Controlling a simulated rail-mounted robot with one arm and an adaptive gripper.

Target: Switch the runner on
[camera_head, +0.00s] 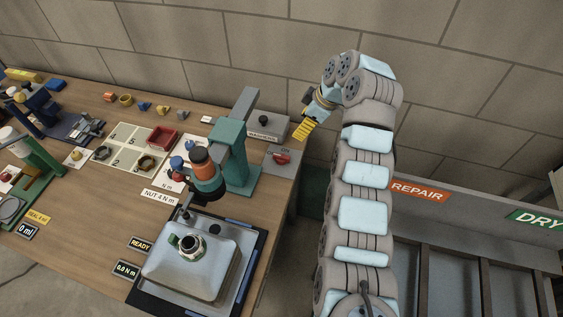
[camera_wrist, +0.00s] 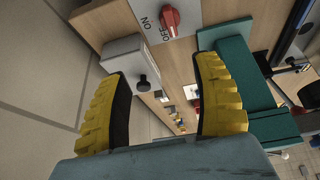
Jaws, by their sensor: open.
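The runner (camera_head: 205,170) is an orange and dark-green spindle on a teal stand (camera_head: 240,150), above a pale housing (camera_head: 190,262) with a metal fitting. Its red rotary switch (camera_head: 281,158) sits on a grey plate right of the stand. In the wrist view the red switch (camera_wrist: 169,20) is at the top, beside the words ON and OFF; I cannot tell which one it points to. My gripper (camera_head: 304,129), with yellow ribbed fingers, is above the bench's back right edge, near the switch and apart from it. In the wrist view my gripper (camera_wrist: 162,75) is open and empty.
A grey box (camera_head: 268,124) labelled WASHERS, with a black knob, stands behind the switch. Displays (camera_head: 141,245) read READY and 0.0 N m. A tray of parts (camera_head: 135,145) lies left of the stand. Racks marked REPAIR (camera_head: 418,191) and DRY stand to the right. A wall is behind.

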